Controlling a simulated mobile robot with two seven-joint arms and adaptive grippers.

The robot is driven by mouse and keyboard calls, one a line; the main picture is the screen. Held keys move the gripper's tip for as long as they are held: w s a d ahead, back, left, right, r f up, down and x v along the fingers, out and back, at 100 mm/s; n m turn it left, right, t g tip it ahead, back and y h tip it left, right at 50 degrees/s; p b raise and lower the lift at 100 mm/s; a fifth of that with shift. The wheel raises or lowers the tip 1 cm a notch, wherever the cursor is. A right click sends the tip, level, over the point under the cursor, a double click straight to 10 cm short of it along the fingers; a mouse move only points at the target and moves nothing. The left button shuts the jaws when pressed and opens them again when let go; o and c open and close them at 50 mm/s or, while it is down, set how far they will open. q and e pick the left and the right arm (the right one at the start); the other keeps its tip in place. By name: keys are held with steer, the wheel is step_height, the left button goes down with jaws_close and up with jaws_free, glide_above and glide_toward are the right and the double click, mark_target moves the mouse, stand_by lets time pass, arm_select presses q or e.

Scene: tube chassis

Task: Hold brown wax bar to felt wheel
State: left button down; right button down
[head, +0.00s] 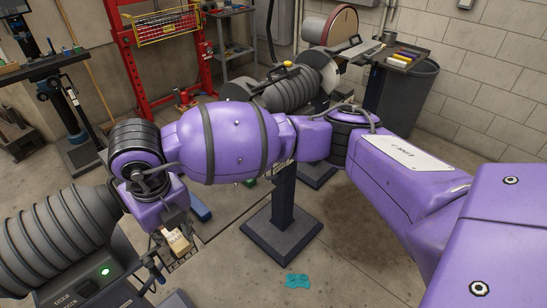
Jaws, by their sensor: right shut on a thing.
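My right arm, purple, reaches in from the right and crosses the middle of the head view. Its gripper (172,238) hangs at the lower left and is shut on a small tan-brown block, which I take as the brown wax bar (178,241). The fingers are small and partly hidden by the wrist. A pale disc, perhaps the felt wheel (329,73), shows at the end of a grey ribbed motor (280,94) behind the arm. The bar is far from that disc in the picture. My left gripper is not in view.
A grey ribbed machine (55,235) with a lit green lamp fills the lower left, close to my right gripper. A dark pedestal (283,215) stands mid-floor. A red frame (135,80) stands behind. A teal cloth (297,281) lies on the floor.

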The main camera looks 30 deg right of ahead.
mark_target(185, 247)
steer(key=shift+w+a, duration=0.15)
steer(key=shift+w, duration=0.15)
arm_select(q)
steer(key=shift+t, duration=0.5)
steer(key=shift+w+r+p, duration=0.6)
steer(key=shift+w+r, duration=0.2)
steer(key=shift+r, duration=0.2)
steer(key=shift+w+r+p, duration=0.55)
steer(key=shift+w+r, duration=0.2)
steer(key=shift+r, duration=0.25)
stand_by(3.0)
